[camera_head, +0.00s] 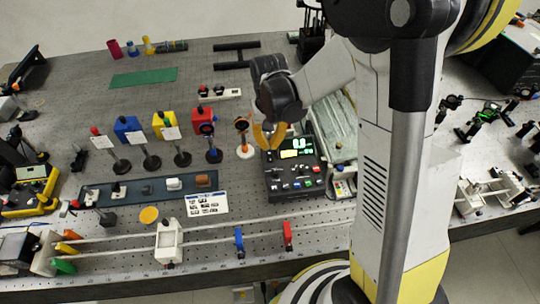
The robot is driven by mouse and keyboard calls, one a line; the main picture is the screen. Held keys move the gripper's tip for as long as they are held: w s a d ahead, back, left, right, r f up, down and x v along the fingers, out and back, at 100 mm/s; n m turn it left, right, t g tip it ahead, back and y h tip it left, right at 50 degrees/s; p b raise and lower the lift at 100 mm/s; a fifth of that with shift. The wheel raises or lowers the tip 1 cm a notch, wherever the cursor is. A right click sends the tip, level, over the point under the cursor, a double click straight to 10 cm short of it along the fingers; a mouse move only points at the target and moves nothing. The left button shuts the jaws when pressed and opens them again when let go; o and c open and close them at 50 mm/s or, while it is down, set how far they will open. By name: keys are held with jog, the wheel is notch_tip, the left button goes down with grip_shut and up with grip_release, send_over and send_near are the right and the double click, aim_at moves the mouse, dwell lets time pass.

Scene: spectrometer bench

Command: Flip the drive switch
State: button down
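A black control box (290,182) with a lit green and yellow display stands on the bench near the middle. Small switches and coloured buttons, including red ones, sit on its lower front panel; they are too small to tell which is the drive switch. My gripper (270,138) has orange-yellow fingers and hangs over the box's back left corner, by the display and away from the front controls. Nothing shows held in it. From this angle I cannot tell how far apart its fingers are.
An orange-topped post on a white base (244,138) stands just left of my gripper. A pale ribbed unit (334,130) stands right of the box. Several posts with coloured blocks are further left. A rail with a blue clamp (239,243) and red clamp (287,235) runs in front.

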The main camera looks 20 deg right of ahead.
aim_at(269, 153)
jog(key=shift+f+b, duration=1.45)
jog(key=shift+f, duration=0.2)
dwell(0.6)
jog(key=shift+r, duration=0.1)
jog(key=shift+r+p, duration=2.4)
jog(key=shift+r, duration=1.05)
jog(key=shift+s+r, duration=0.15)
jog(key=shift+r, duration=0.1)
jog(key=s+r+n+t+b, duration=0.1)
jog(key=s+r+t+b, duration=0.1)
jog(key=s, duration=0.5)
jog(key=s+r+n+t+b, duration=0.1)
jog(key=s+r+t+b, duration=0.2)
jog(key=s+t+b, duration=0.2)
jog(key=shift+s+r+b, duration=0.2)
jog(key=shift+s+b, duration=0.9)
jog(key=shift+s, duration=0.25)
